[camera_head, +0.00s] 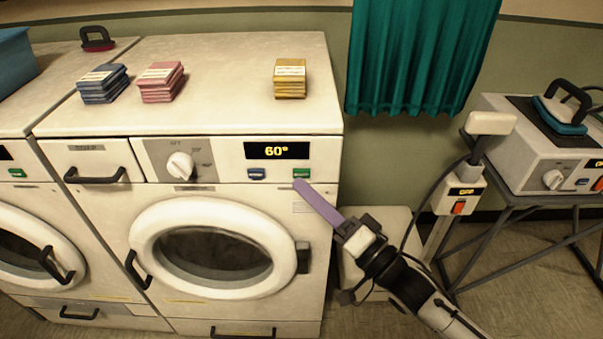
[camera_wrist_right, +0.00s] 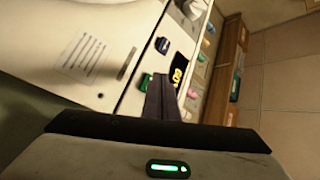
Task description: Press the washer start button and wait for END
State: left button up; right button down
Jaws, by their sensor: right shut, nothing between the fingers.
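The washer (camera_head: 90,210) is white, with its round door (camera_head: 222,249) closed. Below the display are a blue button (camera_head: 256,174) and a green button (camera_head: 301,174); no label is readable on either. My right gripper (camera_head: 300,186) is shut and empty, its long purple fingers pointing up-left. The fingertips are right at the lower edge of the green button; I cannot tell whether they touch it. In the right wrist view the green button (camera_wrist_right: 146,82) shows beside the fingers (camera_wrist_right: 161,98). My left gripper is not in view.
Blue (camera_head: 103,86), pink (camera_head: 161,82) and yellow (camera_head: 290,80) folded cloth stacks lie on the washer top. Another washer (camera_head: 18,160) adjoins at left. A stand with an "OFF" switch box (camera_head: 460,197) and a table with a grey appliance (camera_head: 525,165) are at right.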

jog(key=shift+w, duration=0.15)
dwell(0.4)
jog(key=shift+w, duration=0.3)
jog(key=shift+w, duration=0.35)
dwell(0.7)
jog(key=shift+s, duration=0.15)
jog(key=shift+s+p, duration=0.4)
jog(key=shift+s, duration=0.25)
jog(key=s+p, duration=0.2)
jog(key=s, duration=0.3)
jog(key=shift+p, duration=0.4)
